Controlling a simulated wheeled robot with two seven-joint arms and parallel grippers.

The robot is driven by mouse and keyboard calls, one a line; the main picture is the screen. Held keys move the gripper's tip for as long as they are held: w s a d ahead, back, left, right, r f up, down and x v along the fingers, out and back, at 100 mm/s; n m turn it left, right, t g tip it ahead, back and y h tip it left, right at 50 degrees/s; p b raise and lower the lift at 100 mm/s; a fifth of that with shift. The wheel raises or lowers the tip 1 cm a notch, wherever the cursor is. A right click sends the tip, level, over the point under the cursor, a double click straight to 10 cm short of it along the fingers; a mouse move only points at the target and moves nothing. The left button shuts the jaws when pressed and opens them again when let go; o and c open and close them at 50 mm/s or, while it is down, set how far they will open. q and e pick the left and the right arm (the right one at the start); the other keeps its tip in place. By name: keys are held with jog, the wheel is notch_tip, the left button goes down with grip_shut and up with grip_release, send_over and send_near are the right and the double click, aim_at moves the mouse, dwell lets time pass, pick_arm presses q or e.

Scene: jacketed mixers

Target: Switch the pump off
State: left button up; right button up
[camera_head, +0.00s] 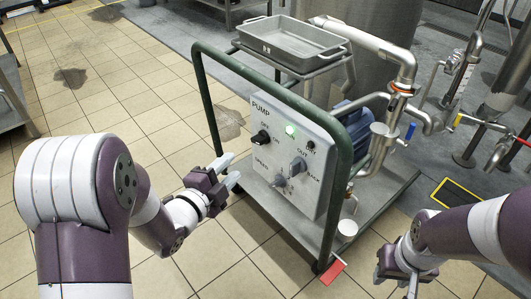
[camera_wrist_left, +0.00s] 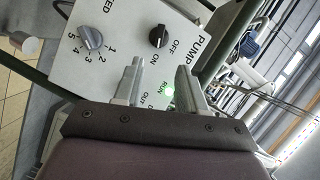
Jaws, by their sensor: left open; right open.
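The pump's control panel (camera_head: 290,150) is a light grey box on a green-framed cart. Its black OFF/ON knob (camera_head: 261,137) sits at the upper left, and the green RUN light (camera_head: 291,131) is lit. In the left wrist view the black knob (camera_wrist_left: 158,36) is just beyond the fingertips, and the green light (camera_wrist_left: 168,92) glows between the fingers. I cannot tell clearly which label the knob points to. My left gripper (camera_head: 231,171) is open and empty, left of the panel and apart from the knob. My right gripper (camera_head: 411,284) is open, low at the right.
A grey speed knob (camera_head: 278,181) and an OUT/BACK knob (camera_head: 297,167) sit lower on the panel. The cart's green tube frame (camera_head: 209,105) rises around the panel. A metal tray (camera_head: 290,42) stands behind it. Pipes and valves are at right; tiled floor is clear at left.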

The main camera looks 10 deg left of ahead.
aim_at(256, 142)
pick_arm(q)
jog(key=b+x, duration=0.2)
jog(key=x, duration=0.4)
jog(key=b+x, duration=0.2)
jog(key=x, duration=0.4)
jog(key=shift+a+f, duration=0.15)
jog(key=shift+f, duration=0.05)
jog(key=shift+w+r, duration=0.1)
jog(key=shift+w, duration=0.2)
grip_shut()
